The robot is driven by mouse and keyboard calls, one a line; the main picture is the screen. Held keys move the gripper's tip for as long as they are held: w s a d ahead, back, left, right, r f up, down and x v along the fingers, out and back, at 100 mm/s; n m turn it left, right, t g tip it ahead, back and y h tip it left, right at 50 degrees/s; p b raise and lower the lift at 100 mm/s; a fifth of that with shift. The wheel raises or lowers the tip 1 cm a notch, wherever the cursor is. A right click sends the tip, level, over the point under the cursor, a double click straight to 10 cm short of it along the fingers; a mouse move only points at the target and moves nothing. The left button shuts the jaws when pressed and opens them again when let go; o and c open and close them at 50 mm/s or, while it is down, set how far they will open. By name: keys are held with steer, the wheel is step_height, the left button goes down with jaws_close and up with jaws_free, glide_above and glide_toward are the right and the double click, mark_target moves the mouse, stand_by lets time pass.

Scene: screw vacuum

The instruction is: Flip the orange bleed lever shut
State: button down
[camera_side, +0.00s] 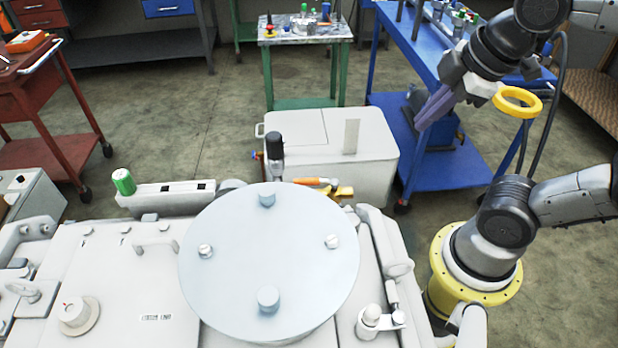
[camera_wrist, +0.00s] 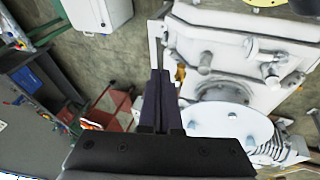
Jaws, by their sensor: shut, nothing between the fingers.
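The orange bleed lever (camera_side: 306,181) lies roughly level just behind the round pale lid (camera_side: 270,250) in the side view, beside a brass-yellow fitting (camera_side: 344,191). In the wrist view a small orange-yellow part (camera_wrist: 181,73), apparently the lever and fitting, shows just right of my fingertips. My gripper (camera_side: 422,122) has purple fingers and hangs at the upper right of the side view, well above and to the right of the lever, touching nothing. Its fingers (camera_wrist: 160,74) are closed together and empty in the wrist view. The lever's far end is partly hidden by the lid.
A black-topped upright part (camera_side: 277,145) stands just left of the lever. A white box (camera_side: 370,150) is behind it. A green cap (camera_side: 123,181) sits on the left bar. A blue cart (camera_side: 440,60) stands behind my gripper. Open air lies between gripper and lever.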

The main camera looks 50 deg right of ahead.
steer(key=w+a+r+n+g, duration=0.15)
steer(key=w+n, duration=0.25)
steer(key=n, duration=0.4)
steer(key=n+g+h, duration=0.1)
steer(key=n+g, duration=0.1)
steer(key=n, duration=0.8)
glide_above(309, 180)
steer(key=s+a, duration=0.3)
step_height(309, 180, down, 2)
steer(key=shift+a+f+n, duration=0.3)
steer(key=f, duration=0.3)
steer(key=w+d+f, duration=0.1)
steer(key=f, duration=0.5)
steer(key=shift+w+d+f, duration=0.3)
steer(key=shift+d+f, duration=0.1)
